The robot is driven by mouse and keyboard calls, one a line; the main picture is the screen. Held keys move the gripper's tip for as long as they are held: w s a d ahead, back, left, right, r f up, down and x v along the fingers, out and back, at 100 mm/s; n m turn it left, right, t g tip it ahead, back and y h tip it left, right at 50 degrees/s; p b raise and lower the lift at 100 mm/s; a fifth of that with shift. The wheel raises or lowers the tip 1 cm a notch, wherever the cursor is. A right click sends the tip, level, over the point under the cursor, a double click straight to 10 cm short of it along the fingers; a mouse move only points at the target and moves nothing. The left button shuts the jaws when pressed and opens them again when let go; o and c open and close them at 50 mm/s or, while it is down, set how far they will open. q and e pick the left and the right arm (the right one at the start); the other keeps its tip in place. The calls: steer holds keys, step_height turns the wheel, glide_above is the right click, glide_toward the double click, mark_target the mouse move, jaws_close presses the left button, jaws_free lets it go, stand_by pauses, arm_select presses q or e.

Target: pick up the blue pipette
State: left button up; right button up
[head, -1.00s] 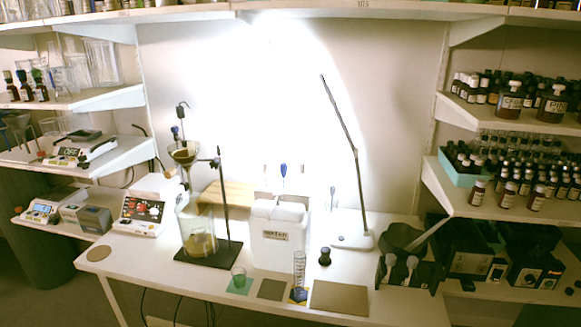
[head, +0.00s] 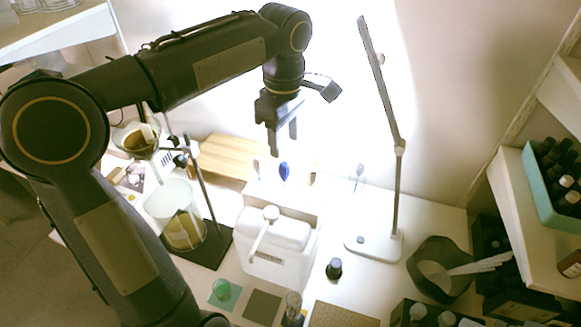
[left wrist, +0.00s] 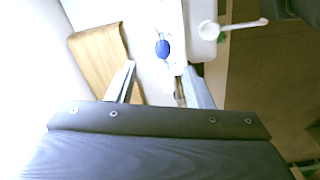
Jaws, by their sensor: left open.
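The blue pipette (head: 284,172) stands upright behind the white container, its blue bulb at the top; its lower part is hidden. In the left wrist view its blue bulb (left wrist: 162,48) shows beyond the gap between the two fingertips. My left gripper (head: 282,147) hangs fingers down a little above the bulb in the head view, apart from it. In the left wrist view the gripper (left wrist: 159,70) has its fingers spread with nothing between them. My right gripper is not in view.
The white container (head: 275,245) with a spout stands in front of the pipette. A wooden board (head: 222,157) lies to the left, near a stand with a glass beaker (head: 182,222). A lamp (head: 397,190) rises to the right. A dark bowl (head: 440,268) stands farther right.

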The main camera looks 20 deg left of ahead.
mark_target(284, 164)
arm_select(q)
step_height(284, 164, down, 8)
steer(key=shift+s+r+p, duration=0.15)
steer(key=shift+r+p, duration=0.1)
steer(key=shift+p, duration=0.25)
steer(key=c, duration=0.7)
